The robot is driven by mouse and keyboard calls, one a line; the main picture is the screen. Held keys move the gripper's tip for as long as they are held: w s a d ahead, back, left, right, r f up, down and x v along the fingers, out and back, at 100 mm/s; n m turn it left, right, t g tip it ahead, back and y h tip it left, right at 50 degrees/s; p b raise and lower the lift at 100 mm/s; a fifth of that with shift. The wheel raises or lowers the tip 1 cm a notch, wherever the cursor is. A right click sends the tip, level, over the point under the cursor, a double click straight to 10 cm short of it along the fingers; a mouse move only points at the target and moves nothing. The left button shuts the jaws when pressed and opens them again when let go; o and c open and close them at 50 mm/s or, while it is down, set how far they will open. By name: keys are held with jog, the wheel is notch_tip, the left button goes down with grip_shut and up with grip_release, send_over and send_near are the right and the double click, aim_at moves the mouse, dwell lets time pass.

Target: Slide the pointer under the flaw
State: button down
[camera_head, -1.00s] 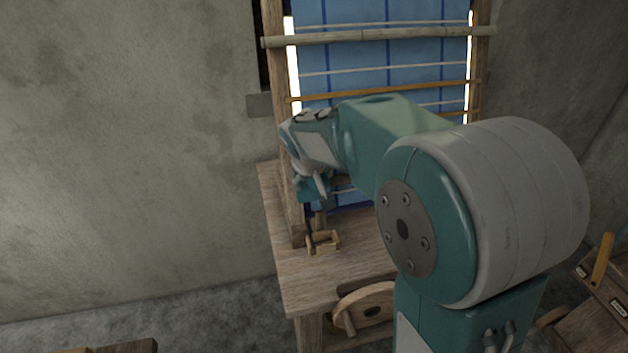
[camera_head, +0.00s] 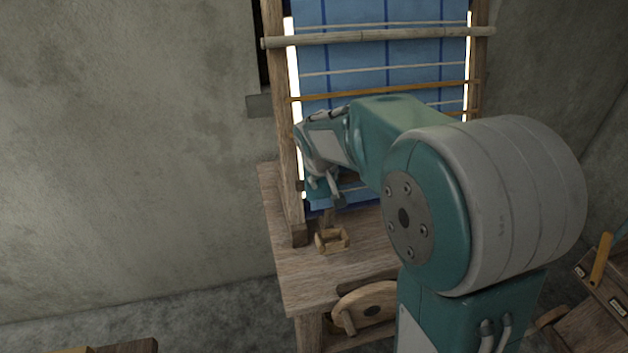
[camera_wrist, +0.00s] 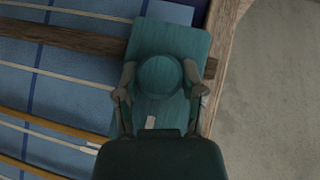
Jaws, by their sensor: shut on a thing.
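A teal flat plate (camera_wrist: 190,45) with a round teal knob (camera_wrist: 160,76), apparently the pointer, lies across a dark wooden rail (camera_wrist: 70,37) near the loom's side post in the wrist view. My gripper (camera_wrist: 160,84) has a finger on either side of the knob and is shut on it. In the head view my gripper (camera_head: 325,190) is low at the loom's left post, in front of the blue cloth (camera_head: 345,70). My arm hides part of the cloth. I cannot make out a flaw in it.
The loom's left post (camera_head: 283,110) stands close beside my gripper. Cross rods (camera_head: 385,92) span the cloth above it. Bare wall is to the left.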

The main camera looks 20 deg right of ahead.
jog(key=d, duration=0.5)
jog(key=shift+d+f, duration=0.2)
jog(key=shift+f, duration=0.05)
jog(key=shift+c, duration=0.9)
grip_release()
jog(key=shift+w+a, duration=0.1)
jog(key=shift+r, duration=0.2)
jog(key=v, duration=1.1)
jog(key=shift+r, duration=0.2)
